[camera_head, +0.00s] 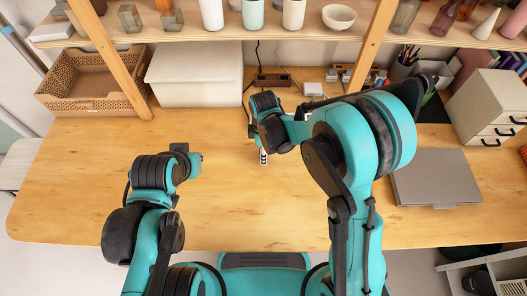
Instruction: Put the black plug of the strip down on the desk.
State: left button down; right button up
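A dark strip (272,80) lies at the back middle of the desk (230,215), under the shelf. A black cord (244,93) curves from its left end toward the front and passes behind my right arm. My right gripper (263,157) points down over the middle of the desk, in front of the strip. Its fingertips look close together and low over the wood. I cannot make out the black plug; it may be hidden by the gripper. My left gripper (193,160) is over the desk left of centre, apart from the strip; its fingers are not clear.
A wicker basket (82,111) and a white box (193,96) stand at the back left. A grey laptop (437,177) and a drawer unit (480,121) are on the right. Wooden shelf posts (112,60) rise at the back. The front left of the desk is clear.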

jog(key=shift+r+p, duration=0.3)
jog(key=shift+r, duration=0.1)
notch_tip(320, 180, up, 11)
jog(key=p, duration=0.3)
jog(key=shift+f+p, duration=0.1)
jog(key=shift+p, duration=0.2)
jog(key=shift+r, duration=0.35)
jog(key=s+d+r+m+t, duration=0.3)
jog(key=s+d+m, duration=0.3)
jog(key=d+m, duration=0.3)
jog(key=s+d+r+m+t, duration=0.4)
jog(key=s+d+r+m, duration=0.2)
jog(key=d+m, duration=0.2)
jog(key=shift+d+r+m, duration=0.25)
jog(key=shift+d+m, duration=0.15)
jog(key=shift+m, duration=0.1)
